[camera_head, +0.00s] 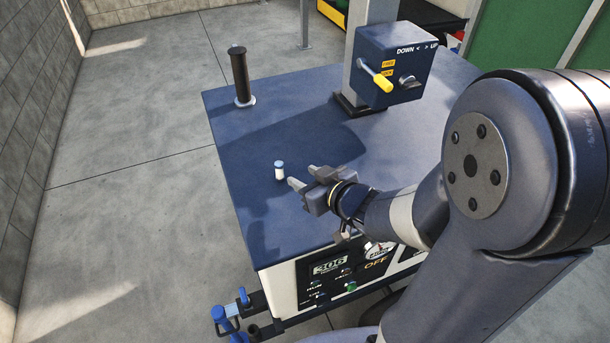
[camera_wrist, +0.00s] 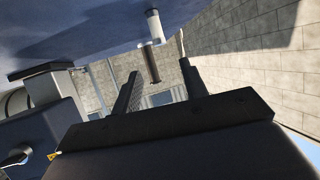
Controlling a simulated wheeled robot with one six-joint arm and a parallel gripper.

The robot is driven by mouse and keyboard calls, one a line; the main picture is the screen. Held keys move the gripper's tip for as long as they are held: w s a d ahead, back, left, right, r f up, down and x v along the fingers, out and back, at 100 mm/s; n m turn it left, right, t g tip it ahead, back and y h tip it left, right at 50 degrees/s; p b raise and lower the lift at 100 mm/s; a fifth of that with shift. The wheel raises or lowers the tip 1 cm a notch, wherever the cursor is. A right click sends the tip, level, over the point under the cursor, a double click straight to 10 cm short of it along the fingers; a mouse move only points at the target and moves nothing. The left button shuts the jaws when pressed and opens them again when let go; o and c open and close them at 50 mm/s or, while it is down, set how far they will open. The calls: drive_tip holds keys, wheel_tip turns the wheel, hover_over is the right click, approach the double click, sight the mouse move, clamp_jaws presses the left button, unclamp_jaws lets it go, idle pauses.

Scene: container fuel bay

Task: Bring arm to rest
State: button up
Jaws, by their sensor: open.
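My gripper (camera_head: 315,178) is open and empty above the blue top of the machine cabinet (camera_head: 250,220) in the head view. My arm reaches in from the right. The open fingers also show in the wrist view (camera_wrist: 165,92). A small white cylinder with a blue cap (camera_head: 280,170) stands upright on the cabinet top, just left of the fingertips and apart from them in the picture. It also shows in the wrist view (camera_wrist: 154,25), which looks tilted.
A dark upright handle (camera_head: 240,76) stands at the cabinet's back left. A post carries a blue control box (camera_head: 392,62) with a yellow lever (camera_head: 380,80) behind my gripper. The front panel (camera_head: 325,280) has buttons and a gauge. Blue pipe fittings (camera_head: 232,318) stick out below left. Floor at left is clear.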

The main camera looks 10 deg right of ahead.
sight(280, 164)
drive_tip(key=x, duration=1.1)
drive_tip(key=shift+w+a+f, duration=0.25)
drive_tip(key=shift+w+f, duration=0.15)
drive_tip(key=shift+w, duration=0.05)
drive_tip(key=shift+r, duration=0.2)
drive_tip(key=shift+s+d, duration=0.1)
drive_tip(key=shift+s, duration=0.05)
